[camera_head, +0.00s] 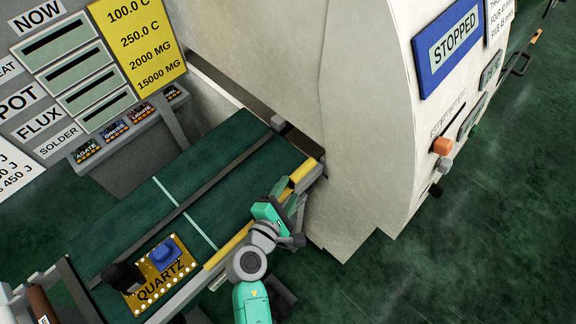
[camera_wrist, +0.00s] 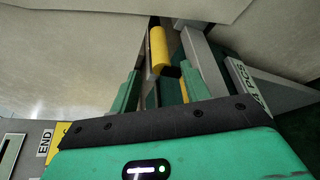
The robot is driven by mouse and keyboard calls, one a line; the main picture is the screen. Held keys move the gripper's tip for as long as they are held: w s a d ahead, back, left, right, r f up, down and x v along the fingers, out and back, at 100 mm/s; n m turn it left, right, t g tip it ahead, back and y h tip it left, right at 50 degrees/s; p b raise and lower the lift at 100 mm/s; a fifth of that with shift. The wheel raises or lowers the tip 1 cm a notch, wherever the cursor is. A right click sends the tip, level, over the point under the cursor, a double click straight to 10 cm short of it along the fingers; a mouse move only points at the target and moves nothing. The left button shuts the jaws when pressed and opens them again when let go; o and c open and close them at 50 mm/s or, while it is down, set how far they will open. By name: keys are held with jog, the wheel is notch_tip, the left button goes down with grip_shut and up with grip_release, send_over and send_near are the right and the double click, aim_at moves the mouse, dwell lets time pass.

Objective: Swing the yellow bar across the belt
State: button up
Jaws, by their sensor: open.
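The yellow bar (camera_head: 230,246) lies along the near edge of the green belt (camera_head: 185,215) in the head view, not across it. Its far end shows near the machine, and my arm hides its middle. My gripper (camera_head: 279,190) is open at the near side of the belt, close to the bar's far part. In the wrist view, a yellow length of the bar (camera_wrist: 158,50) shows beyond and between the green fingers of my gripper (camera_wrist: 160,82). I cannot tell whether a finger touches it.
A board marked QUARTZ (camera_head: 158,272) with a blue part sits at the belt's near left end. The large pale machine (camera_head: 365,120) with a STOPPED sign (camera_head: 452,49) stands to the right. Labelled boxes (camera_head: 115,130) sit on a ledge behind the belt.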

aim_at(300, 173)
jog(key=shift+d, duration=0.15)
jog(key=shift+w+d+f, duration=0.1)
jog(key=shift+w+d, duration=0.1)
jog(key=shift+w, duration=0.05)
jog(key=x, duration=0.7)
jog(key=shift+b, duration=0.35)
grip_shut()
